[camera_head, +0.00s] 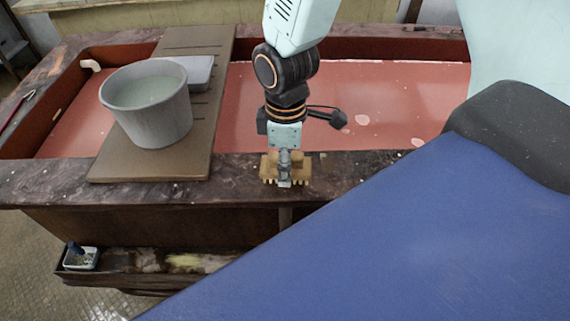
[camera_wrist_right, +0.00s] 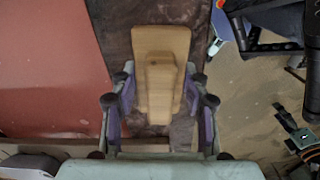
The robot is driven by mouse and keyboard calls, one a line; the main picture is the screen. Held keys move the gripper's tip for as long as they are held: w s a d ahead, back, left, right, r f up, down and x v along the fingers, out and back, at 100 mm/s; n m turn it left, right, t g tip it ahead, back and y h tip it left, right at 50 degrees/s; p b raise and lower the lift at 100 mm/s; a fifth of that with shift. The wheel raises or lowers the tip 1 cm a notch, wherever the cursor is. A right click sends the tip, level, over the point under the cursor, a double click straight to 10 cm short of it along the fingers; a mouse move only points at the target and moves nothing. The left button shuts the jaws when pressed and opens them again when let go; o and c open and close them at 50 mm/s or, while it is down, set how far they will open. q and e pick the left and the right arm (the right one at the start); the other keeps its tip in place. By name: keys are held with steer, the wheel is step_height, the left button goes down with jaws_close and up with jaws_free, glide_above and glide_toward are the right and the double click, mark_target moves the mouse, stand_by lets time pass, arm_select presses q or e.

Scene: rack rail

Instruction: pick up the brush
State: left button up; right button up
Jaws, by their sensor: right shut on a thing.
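The brush (camera_head: 268,168) is a small block of light wood with bristle-like teeth along its lower edge. It is at the front stone rim of the basin, right of the board; I cannot tell whether it touches the rim. My right gripper (camera_head: 285,176) reaches down from above and is shut on the brush. In the right wrist view the wooden back of the brush (camera_wrist_right: 161,52) points away between the two fingers of the right gripper (camera_wrist_right: 158,105). The gripper hides part of the brush in the head view. My left gripper is not in view.
A grey bucket (camera_head: 150,125) of pale liquid stands on a brown board (camera_head: 112,162) across the basin, with a grey box (camera_head: 199,72) behind it. Reddish liquid (camera_head: 240,110) fills the basin.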

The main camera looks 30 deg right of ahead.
steer(key=shift+w+d+r, duration=0.1)
steer(key=shift+d+r, duration=0.05)
steer(key=shift+r, duration=0.1)
step_height(320, 180, up, 9)
steer(key=shift+f+p, duration=0.15)
steer(key=shift+p, duration=0.7)
steer(key=shift+r, duration=0.4)
